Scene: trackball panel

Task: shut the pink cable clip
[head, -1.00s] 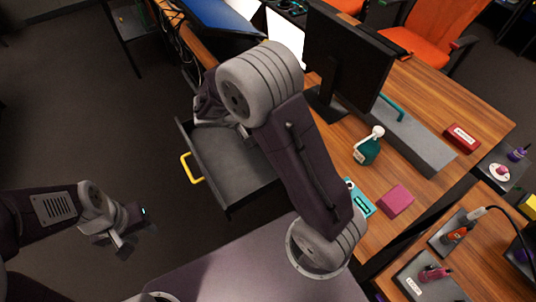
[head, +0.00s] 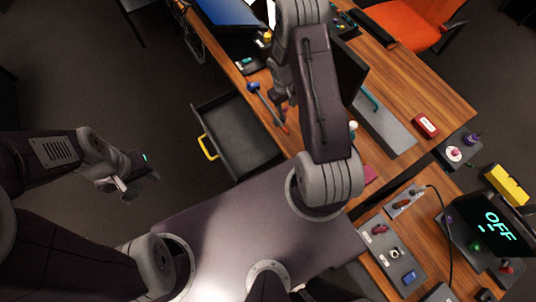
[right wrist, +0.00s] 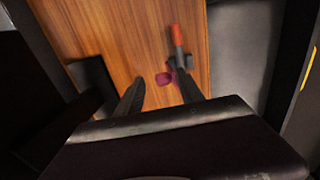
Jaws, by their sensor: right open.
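A small dark-pink piece (right wrist: 164,78) lies on the wooden desk in the right wrist view, just ahead of and between my finger tips; it looks like the pink cable clip, but it is too blurred to tell whether it is open. My right gripper (right wrist: 160,92) is open with nothing between its fingers. In the head view, my right gripper (head: 286,98) hangs over the desk edge near the open drawer, and its arm hides part of the desk. My left gripper (head: 130,190) is out over the floor at left, far from the desk; its jaw gap is unclear.
An orange-handled tool (right wrist: 178,42) lies close beyond the pink piece; a blue-headed tool (head: 253,88) lies on the desk nearby. The drawer (head: 238,140) stands open with a yellow handle. Control panels (head: 392,255) and an OFF screen (head: 490,228) are at right.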

